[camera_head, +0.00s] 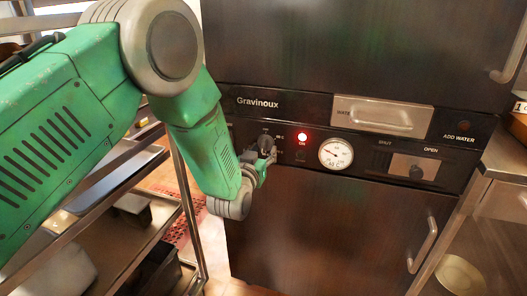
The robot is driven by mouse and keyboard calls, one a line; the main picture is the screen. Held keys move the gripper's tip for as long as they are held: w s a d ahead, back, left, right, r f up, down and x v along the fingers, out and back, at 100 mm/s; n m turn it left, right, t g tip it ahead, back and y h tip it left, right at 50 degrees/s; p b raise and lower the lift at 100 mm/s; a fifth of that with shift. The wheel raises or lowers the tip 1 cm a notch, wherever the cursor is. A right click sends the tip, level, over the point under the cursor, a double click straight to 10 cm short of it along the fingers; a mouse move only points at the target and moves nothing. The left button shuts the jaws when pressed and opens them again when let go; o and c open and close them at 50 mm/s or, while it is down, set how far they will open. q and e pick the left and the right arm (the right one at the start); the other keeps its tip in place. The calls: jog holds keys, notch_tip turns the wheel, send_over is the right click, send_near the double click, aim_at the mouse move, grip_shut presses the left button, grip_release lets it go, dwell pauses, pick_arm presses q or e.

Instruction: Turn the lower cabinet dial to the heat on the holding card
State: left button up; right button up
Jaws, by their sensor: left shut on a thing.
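The lower cabinet dial (266,143) is a small dark knob on the black control panel, left of the red light. My left gripper (265,158) reaches it from the left and is shut on it. The fingers and arm hide part of the dial and its markings, so I cannot read its setting. A round white gauge (336,154) with a dark needle sits to the right. My right gripper is not in view. I cannot make out a holding card with readable text.
A lit red lamp (302,138) is beside the dial. A metal water drawer (382,116) and a vent slider (414,168) are at the right of the panel. A metal rack (178,200) stands at the left, and a steel counter (505,160) at the right.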

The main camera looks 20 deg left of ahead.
pick_arm(q)
jog(key=shift+f, duration=0.15)
jog(key=o, duration=1.1)
jog(key=shift+o, duration=0.2)
jog(key=s, duration=1.2)
jog(key=shift+a, duration=0.15)
jog(key=shift+w, duration=0.1)
